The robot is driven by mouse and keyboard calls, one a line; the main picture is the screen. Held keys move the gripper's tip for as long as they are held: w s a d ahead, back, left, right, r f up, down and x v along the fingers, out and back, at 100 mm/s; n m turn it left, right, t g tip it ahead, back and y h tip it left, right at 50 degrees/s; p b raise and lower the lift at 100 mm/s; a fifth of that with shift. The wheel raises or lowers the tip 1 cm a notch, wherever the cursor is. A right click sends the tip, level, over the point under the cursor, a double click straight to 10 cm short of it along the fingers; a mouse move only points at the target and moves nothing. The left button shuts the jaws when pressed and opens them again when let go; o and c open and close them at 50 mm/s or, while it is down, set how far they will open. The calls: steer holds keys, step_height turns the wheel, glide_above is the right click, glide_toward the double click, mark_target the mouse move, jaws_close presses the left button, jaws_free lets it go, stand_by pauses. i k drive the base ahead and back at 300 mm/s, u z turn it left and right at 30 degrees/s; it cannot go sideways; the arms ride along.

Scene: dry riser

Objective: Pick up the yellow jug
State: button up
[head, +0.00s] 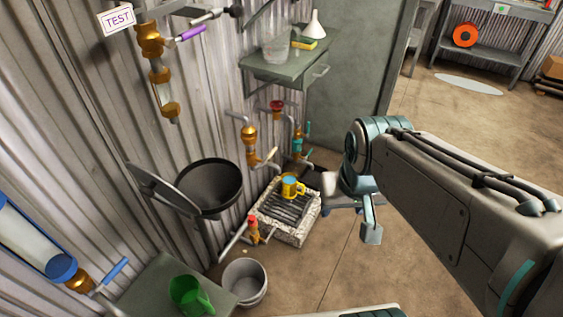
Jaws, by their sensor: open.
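The yellow jug (289,189) stands upright on a dark metal grate set in a pale stone block, low by the wall in the middle of the head view. It is small here, with a bluish patch on its side. My gripper (350,209) is to the right of the jug and apart from it. Its jaws are open, with one finger hanging down at the right, and I see nothing between them. The gripper's height relative to the jug is hard to tell.
The grated block (307,229) has pipes and valves beside it, including a red-topped one (253,229). A black basin (209,187), grey bucket (245,283) and green jug (188,294) lie left. A shelf (283,68) is behind. Floor at right is open.

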mark_target(290, 182)
steer(key=z, duration=1.55)
steer(key=i, duration=1.8)
steer(key=u, duration=3.35)
steer(key=i, duration=0.4)
steer(key=z, duration=0.05)
